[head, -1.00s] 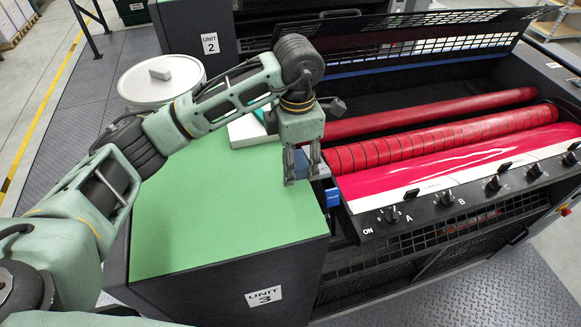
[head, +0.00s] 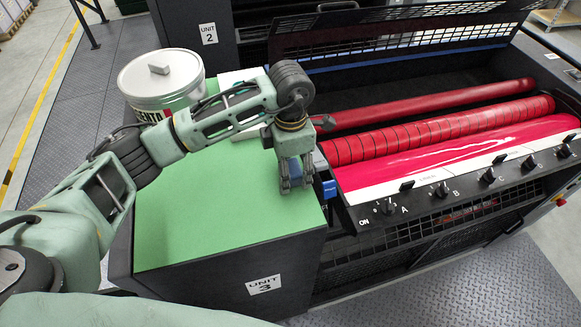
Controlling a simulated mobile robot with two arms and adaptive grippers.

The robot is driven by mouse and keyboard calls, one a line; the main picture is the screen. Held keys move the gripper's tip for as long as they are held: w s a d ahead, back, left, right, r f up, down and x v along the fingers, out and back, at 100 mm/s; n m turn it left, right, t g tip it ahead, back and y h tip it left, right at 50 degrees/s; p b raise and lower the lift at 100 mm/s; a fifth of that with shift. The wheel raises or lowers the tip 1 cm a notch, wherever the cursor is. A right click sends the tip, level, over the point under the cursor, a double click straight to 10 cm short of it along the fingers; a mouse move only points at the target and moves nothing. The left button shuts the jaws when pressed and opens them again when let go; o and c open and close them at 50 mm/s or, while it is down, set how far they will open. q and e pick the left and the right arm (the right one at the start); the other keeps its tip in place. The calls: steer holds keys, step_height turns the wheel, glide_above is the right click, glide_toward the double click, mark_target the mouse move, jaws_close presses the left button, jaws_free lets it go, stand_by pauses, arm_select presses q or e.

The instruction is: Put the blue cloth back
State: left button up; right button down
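A small blue piece (head: 330,189) shows at the right edge of the green top (head: 225,222), beside the control panel; I cannot tell whether it is the blue cloth. My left gripper (head: 297,188) points down over the right part of the green top, just left of that blue piece and apart from it in the picture. My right gripper is not in view.
A white ink bucket (head: 162,90) with a grey block (head: 159,69) on its lid stands behind the green top. A white box (head: 240,125) is partly hidden behind my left arm. Red rollers (head: 440,130) and the knobbed panel (head: 425,197) lie to the right. The front green top is clear.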

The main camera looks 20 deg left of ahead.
mark_target(291, 167)
arm_select(q)
steer(key=shift+o, duration=0.9)
steer(key=shift+r, duration=0.1)
steer(key=shift+r, duration=0.2)
step_height(291, 167, up, 12)
steer(key=b, duration=0.4)
steer(key=shift+f, duration=0.15)
